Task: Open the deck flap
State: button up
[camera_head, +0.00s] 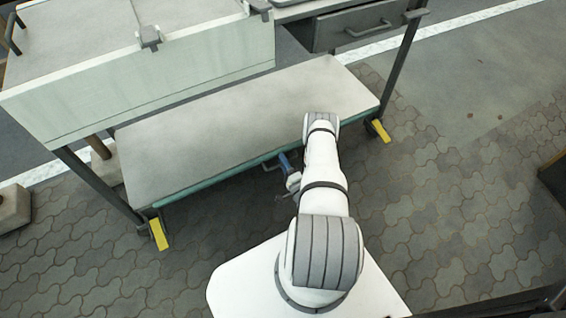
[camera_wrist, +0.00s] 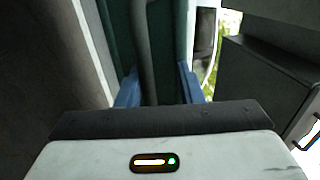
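A wide pale grey panel with a green front edge (camera_head: 235,110) lies low between the legs of a cart; it looks like the deck flap, though no label shows. In the wrist view its green edge (camera_wrist: 170,30) runs away from the camera, with a dark bar handle (camera_wrist: 143,45) in front of it. My gripper (camera_head: 284,167) is at this front edge, partly hidden by my arm. In the wrist view my gripper (camera_wrist: 158,92) has its blue fingers apart, one on each side of the bar. A gap shows between the bar and the right finger.
A large pale box (camera_head: 140,85) overhangs the panel at the upper left. A drawer (camera_head: 355,25) with a handle is at the upper right. Yellow-marked feet (camera_head: 380,130) stand at the cart's legs. The paving (camera_head: 450,200) to the right is clear.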

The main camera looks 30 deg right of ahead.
jog(key=shift+r+p, duration=0.9)
jog(key=shift+r, duration=0.6)
jog(key=shift+s, duration=0.1)
